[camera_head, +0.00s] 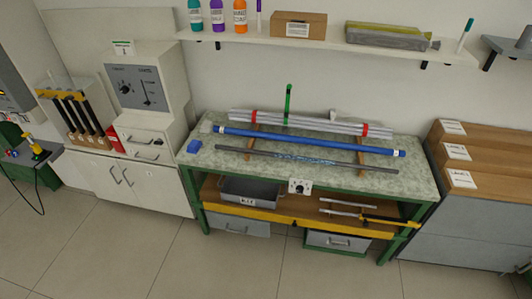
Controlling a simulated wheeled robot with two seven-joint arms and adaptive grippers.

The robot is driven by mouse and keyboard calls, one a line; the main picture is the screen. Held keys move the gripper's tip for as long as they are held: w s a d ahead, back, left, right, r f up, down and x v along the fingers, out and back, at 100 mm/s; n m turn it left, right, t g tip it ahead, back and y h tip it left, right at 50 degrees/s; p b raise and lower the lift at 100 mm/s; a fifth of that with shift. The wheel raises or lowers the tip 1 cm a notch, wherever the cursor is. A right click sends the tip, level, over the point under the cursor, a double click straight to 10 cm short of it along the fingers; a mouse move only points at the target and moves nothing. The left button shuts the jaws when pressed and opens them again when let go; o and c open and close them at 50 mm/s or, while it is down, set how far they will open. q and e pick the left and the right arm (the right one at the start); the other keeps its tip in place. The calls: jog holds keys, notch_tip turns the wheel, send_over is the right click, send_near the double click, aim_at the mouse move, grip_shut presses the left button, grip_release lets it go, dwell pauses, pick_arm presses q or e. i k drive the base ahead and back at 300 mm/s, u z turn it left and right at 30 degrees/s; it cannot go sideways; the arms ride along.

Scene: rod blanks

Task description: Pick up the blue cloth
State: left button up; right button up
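A small, flat, blue folded piece (194,146), which looks like the blue cloth, lies on the left end of the speckled green workbench top (222,163). It is too small to make out its weave. Nothing covers it, and it lies apart from the left ends of the rods. Neither of my grippers shows in the head view.
A long blue tube (310,141), a dark grey rod (230,150) and a red-banded bundle of grey rods (300,122) lie across the bench. A green upright (289,100) stands behind. A loaded shelf (340,43) hangs above. The tiled floor (150,245) in front is clear.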

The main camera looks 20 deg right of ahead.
aim_at(194, 147)
jog(key=z, duration=0.05)
jog(key=i, duration=1.05)
jog(key=z, duration=0.5)
jog(key=i, duration=1.15)
jog(key=z, duration=0.25)
